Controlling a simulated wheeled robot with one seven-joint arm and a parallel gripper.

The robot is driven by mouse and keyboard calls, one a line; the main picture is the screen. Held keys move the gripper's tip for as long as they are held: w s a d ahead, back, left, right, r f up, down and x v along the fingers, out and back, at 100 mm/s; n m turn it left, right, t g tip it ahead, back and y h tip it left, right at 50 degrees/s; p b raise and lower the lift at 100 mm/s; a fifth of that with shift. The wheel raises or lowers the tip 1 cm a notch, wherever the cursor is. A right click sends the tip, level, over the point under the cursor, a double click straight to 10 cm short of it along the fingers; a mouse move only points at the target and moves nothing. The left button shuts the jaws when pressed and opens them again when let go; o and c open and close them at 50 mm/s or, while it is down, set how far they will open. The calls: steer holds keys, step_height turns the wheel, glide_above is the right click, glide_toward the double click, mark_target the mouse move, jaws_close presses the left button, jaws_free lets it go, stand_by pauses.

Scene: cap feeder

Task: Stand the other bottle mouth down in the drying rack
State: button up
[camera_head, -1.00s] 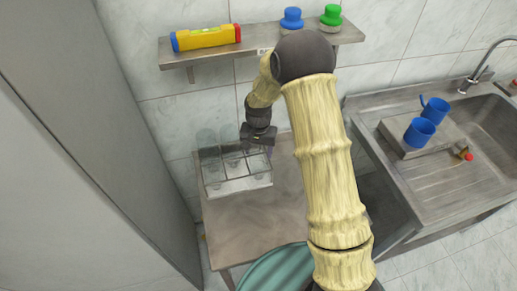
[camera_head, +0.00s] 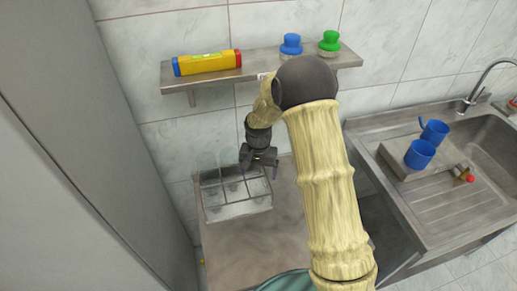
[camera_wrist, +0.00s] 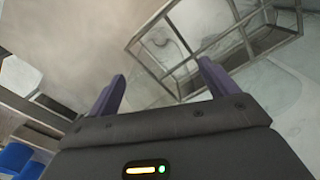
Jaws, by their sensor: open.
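The drying rack (camera_head: 238,211) is a metal wire frame with several compartments on the steel table, below and to the left of my gripper (camera_head: 259,168). A faint see-through bottle shape (camera_head: 206,161) shows at the rack's back left; its mouth and exact seating cannot be made out. My gripper is open and empty, close to the rack's back right corner. In the wrist view my gripper (camera_wrist: 160,85) has its two fingers wide apart with nothing between them, and the rack's wire frame (camera_wrist: 157,70) lies beyond them. No other bottle can be told clearly.
A wall shelf (camera_head: 262,67) above holds a yellow block (camera_head: 207,64) and blue (camera_head: 291,44) and green (camera_head: 329,41) capped items. The table's front is clear.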

step_height(320, 180, up, 16)
steer(key=b, duration=0.2)
stand_by(0.5)
steer(key=s+d+f+n+t, duration=0.1)
steer(key=s+d, duration=0.4)
steer(key=s, duration=0.5)
steer(key=s+d+f+n+t, duration=0.1)
steer(key=s+d+f+n, duration=0.1)
steer(key=s+d, duration=0.4)
steer(key=s+f, duration=0.1)
steer(key=s, duration=0.3)
steer(key=shift+f+t, duration=0.3)
steer(key=shift+f, duration=0.05)
steer(key=shift+d, duration=0.1)
